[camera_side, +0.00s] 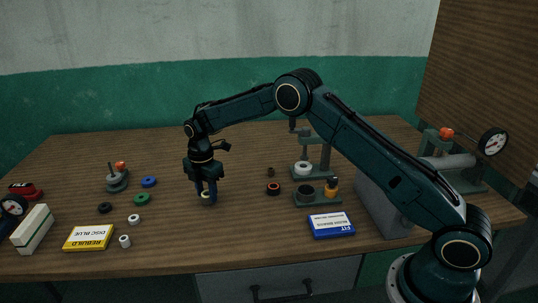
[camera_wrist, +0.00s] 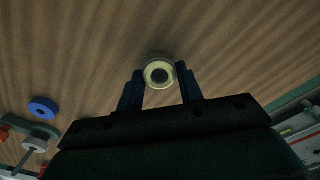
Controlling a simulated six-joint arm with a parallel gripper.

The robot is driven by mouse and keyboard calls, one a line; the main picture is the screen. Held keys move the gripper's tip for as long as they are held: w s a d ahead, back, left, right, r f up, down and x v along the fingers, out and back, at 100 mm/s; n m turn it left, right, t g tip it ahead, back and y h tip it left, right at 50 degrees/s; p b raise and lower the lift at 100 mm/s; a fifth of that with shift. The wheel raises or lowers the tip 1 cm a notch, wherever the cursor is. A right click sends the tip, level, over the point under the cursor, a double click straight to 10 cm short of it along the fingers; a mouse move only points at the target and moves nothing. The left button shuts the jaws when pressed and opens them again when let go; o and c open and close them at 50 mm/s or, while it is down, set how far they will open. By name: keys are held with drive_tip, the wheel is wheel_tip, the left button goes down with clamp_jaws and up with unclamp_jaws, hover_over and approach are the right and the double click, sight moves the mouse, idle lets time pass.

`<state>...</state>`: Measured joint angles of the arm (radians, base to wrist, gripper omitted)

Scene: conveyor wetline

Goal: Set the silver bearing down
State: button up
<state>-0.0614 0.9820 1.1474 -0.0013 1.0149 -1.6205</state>
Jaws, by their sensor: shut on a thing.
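My gripper (camera_side: 207,197) points straight down over the middle-left of the wooden table (camera_side: 240,235). It is shut on the silver bearing, a small pale ring (camera_side: 206,196) between the fingertips. In the wrist view the bearing (camera_wrist: 159,74) shows as a cream-silver ring with a dark centre, with one finger of my gripper (camera_wrist: 160,88) on each side. The bearing is at or just above the wood; I cannot tell whether it touches.
Blue (camera_side: 149,181) and green (camera_side: 142,199) rings and two small white rings (camera_side: 134,218) (camera_side: 125,240) lie left. A post stand (camera_side: 117,182) is behind them. Yellow (camera_side: 89,237) and blue (camera_side: 331,225) labelled boxes are in front. A press (camera_side: 316,170) stands right. Wood around my gripper is clear.

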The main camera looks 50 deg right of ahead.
sight(207, 194)
drive_tip(key=shift+f, duration=0.3)
drive_tip(key=shift+f, duration=0.15)
drive_tip(key=o, duration=1.1)
wheel_tip(207, 194, up, 12)
drive_tip(key=shift+r, duration=0.2)
idle(0.5)
